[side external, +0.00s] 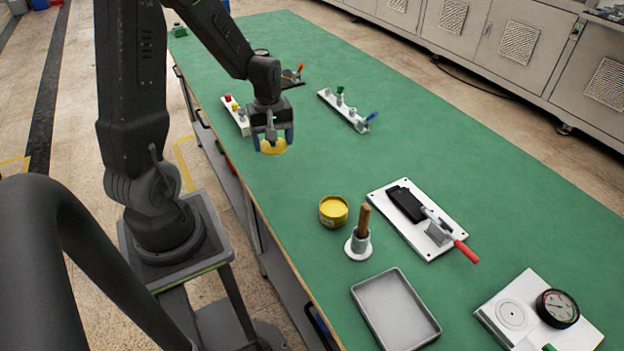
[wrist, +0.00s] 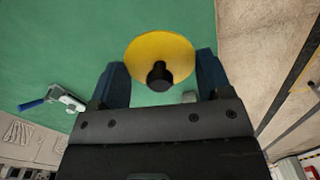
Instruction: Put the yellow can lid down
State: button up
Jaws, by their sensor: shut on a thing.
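The yellow can lid (side external: 273,147) is a round disc under my gripper (side external: 272,138) in the side view. In the wrist view the yellow can lid (wrist: 145,52) shows its round face with a black knob between the blue fingers of my gripper (wrist: 162,77). A yellow can (side external: 333,211) stands on the table, to the right and nearer the camera.
The green table (side external: 450,170) has free room right of the lid. A holder with a brown handle (side external: 361,232), a grey tray (side external: 396,308), a clamp plate (side external: 425,220) and a dial gauge (side external: 557,308) stand nearer the camera. White fixture strips (side external: 343,109) lie farther back.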

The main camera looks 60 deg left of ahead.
send_over(312, 185)
notch_tip(312, 185, down, 6)
jog(key=shift+f, duration=1.95)
jog(key=o, duration=0.9)
jog(key=shift+f, duration=0.1)
